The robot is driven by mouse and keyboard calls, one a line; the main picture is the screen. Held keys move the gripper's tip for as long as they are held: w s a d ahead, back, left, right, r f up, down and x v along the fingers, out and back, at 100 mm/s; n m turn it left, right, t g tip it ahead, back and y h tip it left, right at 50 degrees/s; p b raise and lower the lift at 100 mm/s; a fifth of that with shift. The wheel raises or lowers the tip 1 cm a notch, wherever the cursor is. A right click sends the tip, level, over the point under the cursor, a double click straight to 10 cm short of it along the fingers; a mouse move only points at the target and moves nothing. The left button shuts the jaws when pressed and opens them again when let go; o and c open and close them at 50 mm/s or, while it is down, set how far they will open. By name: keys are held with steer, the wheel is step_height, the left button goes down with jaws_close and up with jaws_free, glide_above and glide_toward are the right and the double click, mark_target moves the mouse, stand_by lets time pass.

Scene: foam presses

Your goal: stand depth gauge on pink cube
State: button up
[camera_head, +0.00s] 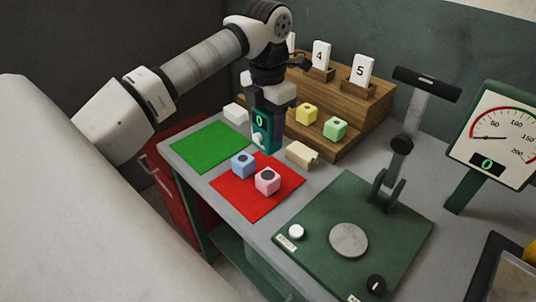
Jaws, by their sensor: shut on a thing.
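The depth gauge (262,133) is a small dark teal block with a lit "0" on its face and a pale round part below. My gripper (268,106) points down and is shut on its upper part, holding it upright. The gauge shows just behind the red mat (240,207); I cannot tell its exact height above the table. The pink cube (267,181) sits on the red mat with a dark round spot on top, in front of the gauge and apart from it. A blue cube (242,165) with a similar spot is close to its left.
A green mat (208,146) lies left. A cream block (301,155) is right of the gauge. A wooden stepped rack (347,112) holds yellow (306,113) and green (335,128) cubes and number cards. A green press (355,235) and a dial (492,135) stand right.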

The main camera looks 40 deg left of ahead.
step_height(320, 180, down, 9)
steer(key=b, duration=0.4)
steer(key=shift+f, duration=0.15)
steer(key=o, duration=1.1)
steer(key=shift+b, duration=0.3)
step_height(320, 180, up, 12)
steer(key=shift+r+b, duration=0.1)
steer(key=shift+b, duration=0.3)
